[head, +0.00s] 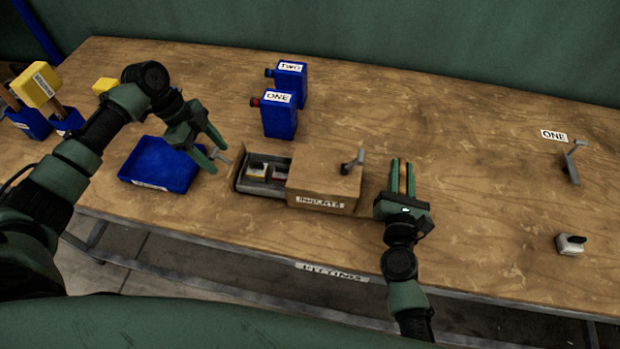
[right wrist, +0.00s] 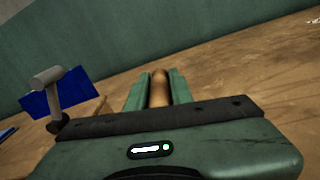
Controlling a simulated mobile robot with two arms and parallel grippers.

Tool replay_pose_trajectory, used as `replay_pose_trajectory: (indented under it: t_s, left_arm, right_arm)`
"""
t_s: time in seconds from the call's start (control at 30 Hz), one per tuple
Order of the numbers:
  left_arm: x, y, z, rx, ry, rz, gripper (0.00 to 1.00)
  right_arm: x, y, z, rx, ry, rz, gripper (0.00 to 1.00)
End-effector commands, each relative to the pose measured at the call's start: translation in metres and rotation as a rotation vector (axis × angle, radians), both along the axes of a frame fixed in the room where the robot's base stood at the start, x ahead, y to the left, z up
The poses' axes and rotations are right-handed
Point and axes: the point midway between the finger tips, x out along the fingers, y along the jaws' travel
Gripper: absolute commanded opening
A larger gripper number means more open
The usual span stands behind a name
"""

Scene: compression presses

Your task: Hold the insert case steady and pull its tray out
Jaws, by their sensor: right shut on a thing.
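The insert case (head: 325,178) is a tan box with an INSERTS label, standing near the table's front edge. Its dark tray (head: 262,188) sticks out of the left end, holding small light and red pieces. A small grey pull (head: 222,157) is at the tray's left. My left gripper (head: 220,158) is open beside the pull; its fingers are apart. My right gripper (head: 402,164) is just right of the case, shut on a tan rounded piece (right wrist: 158,90). Its join to the case is hidden. A grey T-shaped handle (head: 353,161) stands at the case's right end, also in the right wrist view (right wrist: 47,80).
A blue bin (head: 160,165) lies under my left forearm. Blue bottles TWO (head: 290,83) and ONE (head: 279,118) stand behind the case. The table between is clear.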

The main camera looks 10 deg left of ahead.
Motion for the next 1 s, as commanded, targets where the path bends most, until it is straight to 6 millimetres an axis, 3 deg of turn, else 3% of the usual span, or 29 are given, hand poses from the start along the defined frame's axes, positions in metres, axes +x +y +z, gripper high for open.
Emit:
replay_pose_trajectory:
  t_s: [0.27, 0.7, 1.0]
  left_arm:
    - [0.0, 0.007, 0.018, 0.0, -0.002, 0.0, 0.58]
    - [-0.001, 0.041, 0.097, 0.0, -0.001, 0.002, 0.58]
    - [-0.002, 0.047, 0.111, -0.001, 0.0, 0.0, 0.58]
  right_arm:
    - [0.0, 0.0, 0.0, -0.001, -0.001, -0.001, 0.0]
    - [0.0, 0.0, 0.0, -0.001, 0.0, 0.0, 0.0]
    - [0.0, 0.0, 0.0, -0.001, 0.0, 0.0, 0.0]
